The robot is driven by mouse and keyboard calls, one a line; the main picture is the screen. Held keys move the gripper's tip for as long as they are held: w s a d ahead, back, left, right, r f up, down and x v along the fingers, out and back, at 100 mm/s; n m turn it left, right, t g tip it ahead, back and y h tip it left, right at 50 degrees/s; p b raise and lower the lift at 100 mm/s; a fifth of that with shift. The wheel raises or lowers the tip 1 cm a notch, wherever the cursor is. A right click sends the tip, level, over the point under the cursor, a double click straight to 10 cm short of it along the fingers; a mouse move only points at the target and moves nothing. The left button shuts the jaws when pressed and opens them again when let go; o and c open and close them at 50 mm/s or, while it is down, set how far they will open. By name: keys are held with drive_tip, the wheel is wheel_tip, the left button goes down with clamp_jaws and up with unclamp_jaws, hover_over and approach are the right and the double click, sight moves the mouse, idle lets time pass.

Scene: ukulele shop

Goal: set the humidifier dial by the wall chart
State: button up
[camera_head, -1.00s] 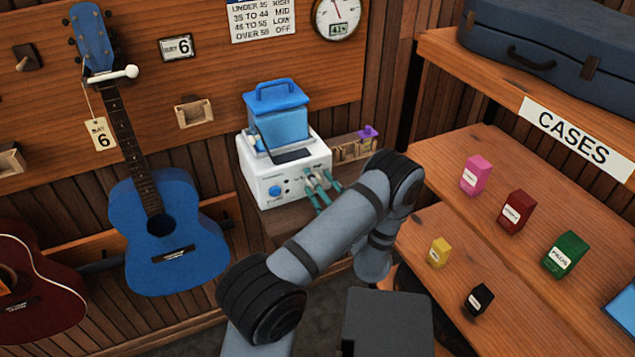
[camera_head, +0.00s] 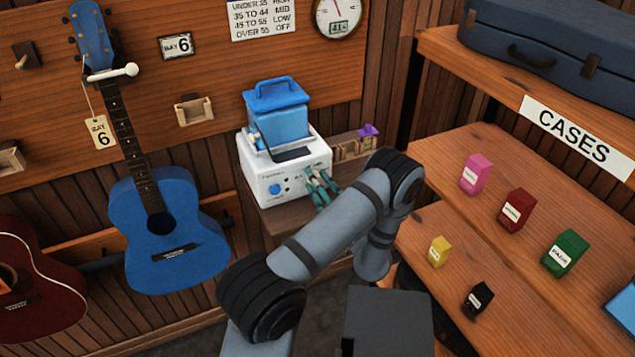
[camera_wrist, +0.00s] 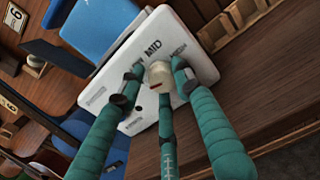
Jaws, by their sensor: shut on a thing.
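The humidifier (camera_head: 262,178) is a white box with a blue handled tank (camera_head: 281,120); it stands on a wooden ledge by the wall. Its cream dial (camera_wrist: 160,73) shows in the wrist view with a small reddish mark, near the printed word MID; other labels are hard to read. My gripper (camera_head: 322,188) has its green fingers shut around the dial at the front right of the box; the fingers hide part of it. The wall chart (camera_head: 262,18) lists under 35 high, 35 to 44 mid, 45 to 55 low, over 55 off. The round gauge (camera_head: 337,14) has a small display that seems to read 41.
A blue ukulele (camera_head: 168,230) hangs left of the humidifier. A small wooden tray (camera_head: 347,150) with a purple item is just right of it. Shelves with small coloured boxes and a blue case (camera_head: 545,45) fill the right side.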

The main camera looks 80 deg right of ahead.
drive_tip(key=shift+s+d+r+m, duration=0.1)
drive_tip(key=shift+s+r+m, duration=0.1)
drive_tip(key=shift+m, duration=0.2)
drive_tip(key=m, duration=0.4)
drive_tip(key=shift+s+m, duration=0.1)
drive_tip(key=shift+m, duration=0.2)
drive_tip(key=m, duration=0.4)
drive_tip(key=shift+s+d, duration=0.1)
drive_tip(key=m, duration=0.6)
drive_tip(key=shift+f+p, duration=0.15)
drive_tip(key=shift+p, duration=0.2)
drive_tip(key=shift+f+m, duration=0.2)
drive_tip(key=shift+m, duration=2)
drive_tip(key=o, duration=1.1)
drive_tip(key=shift+f, duration=0.1)
